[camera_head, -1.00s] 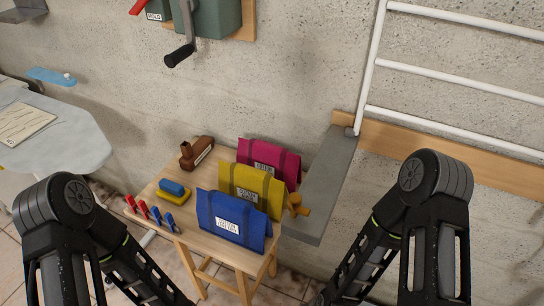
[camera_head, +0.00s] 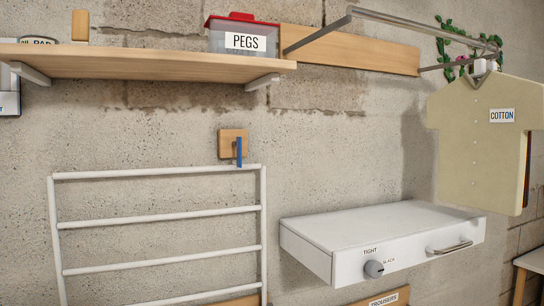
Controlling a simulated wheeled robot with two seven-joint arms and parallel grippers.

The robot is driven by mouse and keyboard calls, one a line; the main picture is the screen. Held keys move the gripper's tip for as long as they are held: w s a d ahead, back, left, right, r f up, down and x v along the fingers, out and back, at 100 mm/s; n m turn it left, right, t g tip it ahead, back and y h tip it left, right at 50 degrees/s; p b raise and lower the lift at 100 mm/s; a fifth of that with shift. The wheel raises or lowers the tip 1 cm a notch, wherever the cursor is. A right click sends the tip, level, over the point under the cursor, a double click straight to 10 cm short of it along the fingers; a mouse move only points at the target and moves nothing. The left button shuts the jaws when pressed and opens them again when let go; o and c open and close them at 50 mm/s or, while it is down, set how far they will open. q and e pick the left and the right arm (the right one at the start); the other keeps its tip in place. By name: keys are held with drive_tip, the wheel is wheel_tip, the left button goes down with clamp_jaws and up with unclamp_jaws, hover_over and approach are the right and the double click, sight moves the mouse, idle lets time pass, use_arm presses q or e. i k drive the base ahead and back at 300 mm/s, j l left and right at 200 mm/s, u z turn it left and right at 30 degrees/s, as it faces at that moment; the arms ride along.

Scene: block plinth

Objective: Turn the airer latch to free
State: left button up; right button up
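The airer (camera_head: 160,216) is a white tubular rack standing upright against the concrete wall at the lower left. At its top right corner a blue latch lever (camera_head: 239,152) hangs on a small wooden block (camera_head: 229,142) fixed to the wall. The lever points downward and overlaps the airer's top bar. No label shows on the latch. Neither of my grippers is in this view.
A wooden shelf (camera_head: 150,64) with a PEGS box (camera_head: 243,37) sits above the airer. A white drawer unit (camera_head: 390,240) with a TIGHT/SLACK knob (camera_head: 373,268) juts out at right. A COTTON shirt (camera_head: 485,140) hangs from a metal rail (camera_head: 420,27).

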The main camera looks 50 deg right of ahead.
sight(239, 143)
drive_tip(key=z, duration=2)
drive_tip(key=k+j, duration=0.2)
drive_tip(key=j, duration=0.15)
drive_tip(key=k+j, duration=0.15)
drive_tip(key=j, duration=0.25)
